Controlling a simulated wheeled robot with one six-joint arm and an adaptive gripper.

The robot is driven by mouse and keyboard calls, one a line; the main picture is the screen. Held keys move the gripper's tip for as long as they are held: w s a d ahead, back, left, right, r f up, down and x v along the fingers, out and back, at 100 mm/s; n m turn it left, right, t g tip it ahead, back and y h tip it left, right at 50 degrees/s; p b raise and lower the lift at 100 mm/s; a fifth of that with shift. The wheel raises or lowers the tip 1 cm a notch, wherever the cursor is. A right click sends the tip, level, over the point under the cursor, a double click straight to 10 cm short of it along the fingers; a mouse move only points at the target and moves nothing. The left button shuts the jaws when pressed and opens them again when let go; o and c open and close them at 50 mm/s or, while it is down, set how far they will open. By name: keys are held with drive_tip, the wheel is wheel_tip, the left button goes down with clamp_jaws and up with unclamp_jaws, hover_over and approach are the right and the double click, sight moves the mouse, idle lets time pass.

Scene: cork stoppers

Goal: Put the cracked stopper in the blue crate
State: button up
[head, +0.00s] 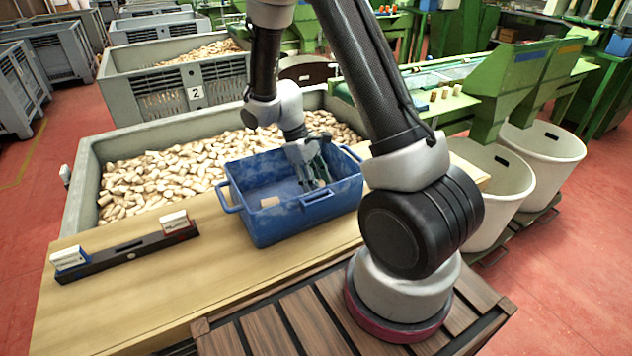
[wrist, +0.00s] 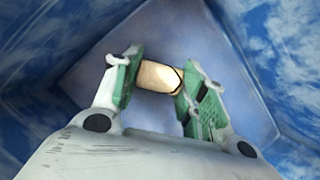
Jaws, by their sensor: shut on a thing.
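The blue crate (head: 277,227) stands on the wooden table, and my gripper (head: 318,182) reaches down inside it. In the wrist view my gripper (wrist: 155,85) is shut on a light tan stopper (wrist: 157,77), held crosswise between the green finger pads, with the crate's blue walls around. A dark line shows near the stopper's right end; I cannot tell if it is a crack. In the head view the fingers and crate wall mostly hide the held stopper. Another small tan stopper (head: 269,201) shows inside the crate, to the left of my gripper.
A big grey bin (head: 84,190) full of stoppers stands behind the table. A dark rack (head: 128,255) with two small labelled boxes lies on the table (head: 130,310) at left. Three stoppers (head: 445,92) stand on the green machine. White tubs (head: 545,150) stand at right.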

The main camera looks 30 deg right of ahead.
drive_tip(key=shift+f, duration=0.1)
drive_tip(key=o, duration=0.7)
wheel_tip(320, 180, up, 19)
drive_tip(key=a+m+t, duration=0.1)
drive_tip(key=m+t, duration=0.1)
drive_tip(key=s+d+r+m+t+y, duration=0.1)
drive_tip(key=s+r+m+t, duration=0.1)
drive_tip(key=s+r, duration=0.3)
drive_tip(key=s+d+r+m+t+y, duration=0.1)
drive_tip(key=s+r+m+t, duration=0.2)
drive_tip(key=s, duration=0.9)
drive_tip(key=shift+d+r+t+y, duration=0.3)
drive_tip(key=shift+r+t, duration=0.3)
drive_tip(key=shift+r, duration=0.55)
